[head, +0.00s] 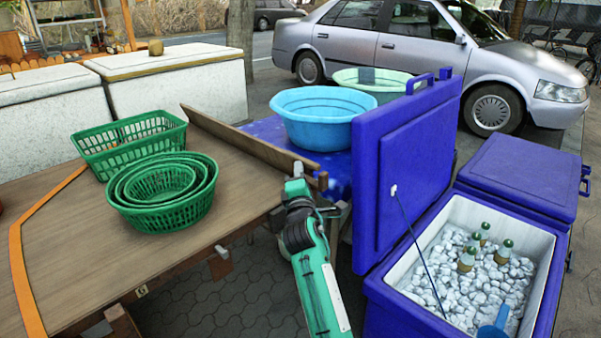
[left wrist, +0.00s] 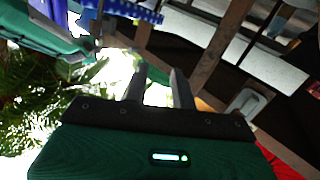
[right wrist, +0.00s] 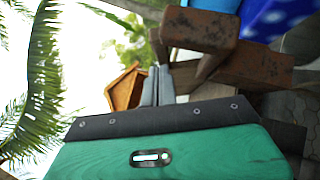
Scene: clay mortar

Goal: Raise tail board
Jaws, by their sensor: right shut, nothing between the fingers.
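The tail board (head: 240,140) is a long brown plank along the right edge of the wooden cart bed (head: 70,230). It stands on edge, slanting from the back to the front right in the head view. My right gripper (head: 297,172) is at the board's near end, its fingers partly hidden by my arm. In the right wrist view its fingers (right wrist: 158,85) are together and empty, below a brown wooden end piece (right wrist: 200,30). I cannot tell whether they touch it. My left gripper (left wrist: 158,88) shows only in its wrist view, fingers apart and empty, with wooden beams beyond.
Green baskets (head: 130,140) and nested green bowls (head: 160,195) sit on the bed. A blue basin (head: 320,115) stands behind the board on a blue surface. A blue cooler (head: 500,205) of ice and bottles, lid (head: 405,165) upright, stands right of my arm.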

